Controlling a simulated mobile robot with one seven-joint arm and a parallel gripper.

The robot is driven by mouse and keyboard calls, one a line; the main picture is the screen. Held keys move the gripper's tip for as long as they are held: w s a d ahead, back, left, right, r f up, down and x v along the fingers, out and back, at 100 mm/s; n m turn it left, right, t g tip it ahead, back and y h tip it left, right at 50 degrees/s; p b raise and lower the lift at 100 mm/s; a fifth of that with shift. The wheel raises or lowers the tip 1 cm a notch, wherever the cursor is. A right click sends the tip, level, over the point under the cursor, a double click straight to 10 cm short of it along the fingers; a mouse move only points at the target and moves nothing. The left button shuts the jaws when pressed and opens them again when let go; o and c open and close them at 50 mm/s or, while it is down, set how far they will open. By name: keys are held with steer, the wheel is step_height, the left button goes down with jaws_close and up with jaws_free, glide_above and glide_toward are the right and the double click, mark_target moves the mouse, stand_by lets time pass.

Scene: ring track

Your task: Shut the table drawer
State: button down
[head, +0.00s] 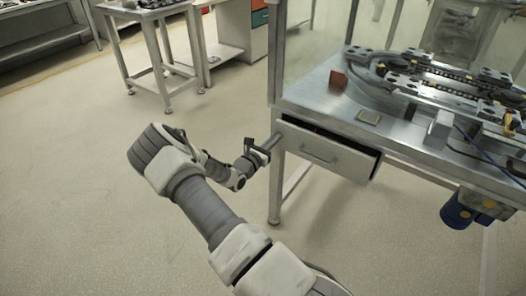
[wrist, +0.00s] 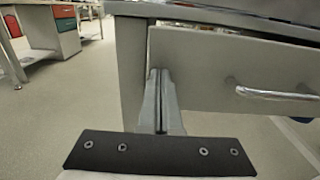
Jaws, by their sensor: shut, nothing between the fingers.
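The table drawer (head: 330,154) is under the right-hand metal table, standing partly open with a dark gap above its front. Its right end sticks out further than its left. Its bar handle (head: 318,158) is on the front; it also shows at the right of the wrist view (wrist: 278,93). My gripper (head: 275,139) is shut and empty, at the left end of the drawer front, left of the handle. In the wrist view the closed fingers (wrist: 159,75) overlap the drawer front's left edge. I cannot tell whether they touch it.
The metal table (head: 305,88) carries a ring track (head: 440,75) and small parts. Its front left leg (head: 276,188) stands just below my gripper. A blue motor (head: 458,211) hangs under the table at right. Another table (head: 150,40) stands at the back left. The floor at left is clear.

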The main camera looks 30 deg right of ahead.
mark_target(282, 131)
steer(key=x, duration=0.4)
steer(key=shift+d, duration=0.2)
steer(key=shift+w+d+r, duration=0.15)
steer(key=shift+w+d, duration=0.05)
